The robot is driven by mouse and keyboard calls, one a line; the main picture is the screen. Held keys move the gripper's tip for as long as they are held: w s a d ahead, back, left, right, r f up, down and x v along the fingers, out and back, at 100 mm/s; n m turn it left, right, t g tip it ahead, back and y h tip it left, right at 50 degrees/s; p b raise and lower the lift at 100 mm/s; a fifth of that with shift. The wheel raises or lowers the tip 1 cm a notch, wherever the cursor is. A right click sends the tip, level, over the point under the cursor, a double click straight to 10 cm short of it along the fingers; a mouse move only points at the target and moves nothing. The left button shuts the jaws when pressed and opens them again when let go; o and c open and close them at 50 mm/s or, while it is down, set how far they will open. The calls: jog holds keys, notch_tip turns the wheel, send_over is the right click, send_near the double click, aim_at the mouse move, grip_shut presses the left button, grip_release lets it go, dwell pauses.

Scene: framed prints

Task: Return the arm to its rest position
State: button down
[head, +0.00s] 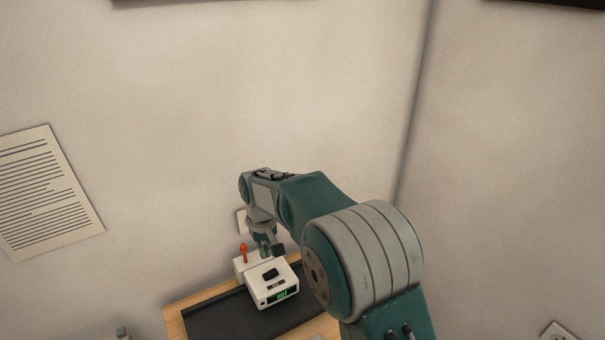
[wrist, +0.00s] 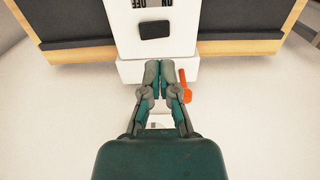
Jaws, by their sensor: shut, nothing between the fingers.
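My arm reaches forward in the head view and bends down toward a white device. My gripper (head: 268,250) points down above the back of this device (head: 262,292), which has a green lit display, a dark button on top and an orange-red lever (head: 244,253) at its left. In the wrist view my gripper (wrist: 160,66) is shut with its fingers together and nothing between them. The fingertips appear at the device's edge, with the orange lever (wrist: 185,88) just to their right. I cannot tell whether the fingers touch the device.
The device stands on a black mat (head: 215,318) on a wooden table (head: 176,322) near the wall corner. A printed sheet (head: 48,192) hangs on the left wall. A wall socket (head: 558,334) shows at the lower right.

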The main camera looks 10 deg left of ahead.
jog(key=s+d+r+m+t, duration=0.15)
jog(key=s+d+r, duration=0.25)
jog(key=d+r, duration=0.45)
jog(key=s+d+r+m+t, duration=0.1)
jog(key=s+d+r+m, duration=0.1)
jog(key=s+d+r, duration=0.6)
jog(key=s+d+f+m+t, duration=0.1)
jog(key=s+d+m+t, duration=0.2)
jog(key=s+d, duration=1.1)
jog(key=shift+s+f+m, duration=0.2)
jog(key=shift+s+m, duration=0.15)
jog(key=shift+d, duration=0.1)
